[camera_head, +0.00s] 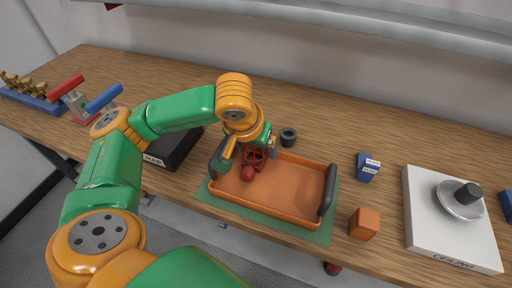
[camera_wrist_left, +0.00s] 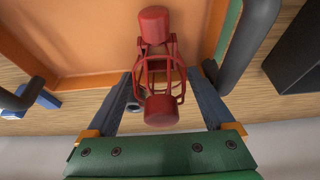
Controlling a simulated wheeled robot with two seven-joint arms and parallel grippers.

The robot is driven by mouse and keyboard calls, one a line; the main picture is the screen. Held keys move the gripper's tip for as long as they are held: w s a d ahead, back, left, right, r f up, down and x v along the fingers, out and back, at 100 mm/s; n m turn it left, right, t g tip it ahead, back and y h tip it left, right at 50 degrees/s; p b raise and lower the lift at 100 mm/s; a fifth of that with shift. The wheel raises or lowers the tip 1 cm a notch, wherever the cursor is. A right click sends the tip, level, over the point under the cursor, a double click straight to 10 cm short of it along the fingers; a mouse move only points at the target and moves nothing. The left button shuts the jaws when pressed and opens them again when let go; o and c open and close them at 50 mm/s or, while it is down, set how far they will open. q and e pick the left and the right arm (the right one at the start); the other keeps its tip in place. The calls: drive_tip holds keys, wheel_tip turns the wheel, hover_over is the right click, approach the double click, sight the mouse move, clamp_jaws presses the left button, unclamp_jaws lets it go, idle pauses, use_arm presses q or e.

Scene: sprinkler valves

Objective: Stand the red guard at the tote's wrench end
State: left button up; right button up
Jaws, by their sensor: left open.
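The red guard (camera_head: 254,158) is a cage with a solid red block at each end. It is at the tote's left, far part, partly covered by my gripper in the head view. In the left wrist view the guard (camera_wrist_left: 158,75) lies between my fingers, with a gap on both sides. My left gripper (camera_head: 258,148) is open around it, pointing down; its fingers also show in the left wrist view (camera_wrist_left: 162,80). The tote (camera_head: 285,186) is a shallow orange tray with dark handles at its left and right ends. I see no wrench. My right gripper is out of view.
The tote sits on a green mat (camera_head: 318,236). A dark ring (camera_head: 288,136) lies behind it, a black box (camera_head: 175,148) left, an orange block (camera_head: 364,223) and blue box (camera_head: 367,166) right. A white ceiling panel (camera_head: 440,237) is farther right.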

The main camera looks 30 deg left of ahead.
sight(249, 167)
use_arm(q)
drive_tip(key=a+p+v, duration=0.1)
drive_tip(key=p+v, duration=0.2)
drive_tip(key=v, duration=0.7)
drive_tip(key=shift+s+d+r, duration=0.2)
drive_tip(key=shift+d, duration=0.3)
